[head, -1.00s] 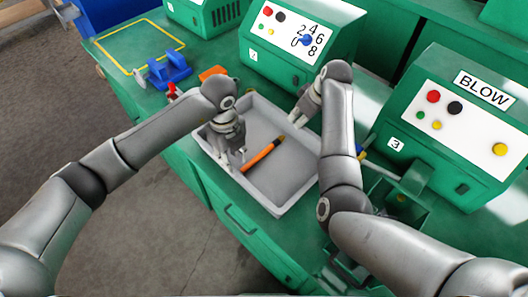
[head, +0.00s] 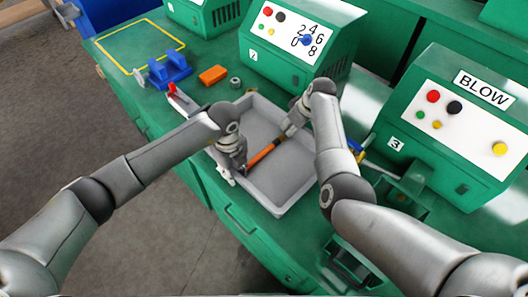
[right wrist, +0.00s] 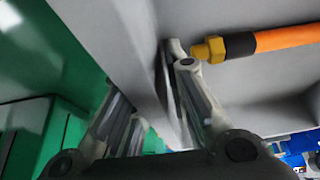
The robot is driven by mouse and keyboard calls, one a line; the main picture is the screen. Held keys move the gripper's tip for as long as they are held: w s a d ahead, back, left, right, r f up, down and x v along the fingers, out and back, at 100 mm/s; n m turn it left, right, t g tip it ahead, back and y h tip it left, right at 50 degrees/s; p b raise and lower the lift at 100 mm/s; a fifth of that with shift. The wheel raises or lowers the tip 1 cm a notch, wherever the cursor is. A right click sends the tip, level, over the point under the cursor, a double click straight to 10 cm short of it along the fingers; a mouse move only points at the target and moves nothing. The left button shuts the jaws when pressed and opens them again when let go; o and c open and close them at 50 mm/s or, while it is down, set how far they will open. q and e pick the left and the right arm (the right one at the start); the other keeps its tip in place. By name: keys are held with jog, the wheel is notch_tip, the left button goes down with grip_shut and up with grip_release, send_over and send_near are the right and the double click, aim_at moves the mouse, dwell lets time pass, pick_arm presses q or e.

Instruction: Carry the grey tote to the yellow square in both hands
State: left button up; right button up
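The grey tote (head: 291,190) stands on the green bench, with an orange rod (head: 263,153) with dark ends lying in it. My left gripper (head: 238,172) is down at the tote's near-left wall, with its fingertips around the rim. My right gripper (head: 285,134) is at the opposite, far-right wall. In the right wrist view my right gripper (right wrist: 158,95) has its fingers on either side of the tote wall (right wrist: 120,45); one is inside, near the rod's brass end (right wrist: 208,50). Whether either gripper is clamped on the wall is not clear.
The yellow square outline (head: 140,47) is on the bench at the far left. A blue clamp (head: 168,72), an orange block (head: 213,75) and a small grey ring (head: 235,83) lie between it and the tote. Green machines (head: 300,40) stand behind and to the right.

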pick_arm(q)
jog(key=shift+c, duration=0.4)
pick_arm(e)
jog(key=shift+c, duration=0.5)
pick_arm(q)
jog(key=shift+c, duration=1.2)
pick_arm(e)
grip_shut()
pick_arm(q)
grip_shut()
jog(key=shift+w+r, duration=0.1)
jog(key=shift+r, duration=0.05)
pick_arm(e)
jog(key=shift+w+r, duration=0.1)
jog(key=shift+r, duration=0.05)
